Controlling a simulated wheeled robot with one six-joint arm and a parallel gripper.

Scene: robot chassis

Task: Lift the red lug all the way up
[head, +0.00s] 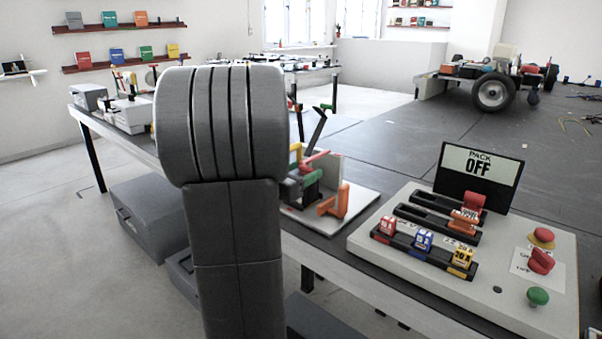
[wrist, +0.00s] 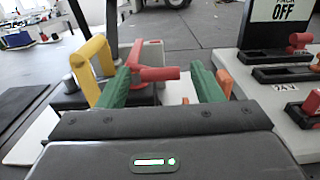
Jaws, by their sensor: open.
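The red lug (wrist: 157,74) is a red bar with an upright end, sitting low on the small rig ahead in the wrist view. It also shows in the head view (head: 314,160), partly covered by other parts. My gripper (wrist: 162,84) is open, its two green fingers to the left and right of the red lug in the wrist view. The red lug shows between them; I cannot tell whether either finger touches it. The lug's lower part is hidden behind my gripper's body. In the head view my grey arm hides much of the area.
A yellow handle (wrist: 92,64) stands left of the fingers, and an orange bracket (head: 335,202) stands to the right. A pale control panel (head: 370,239) with coloured switches and a PACK OFF sign (head: 480,170) lies further right. Dark table surface lies behind.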

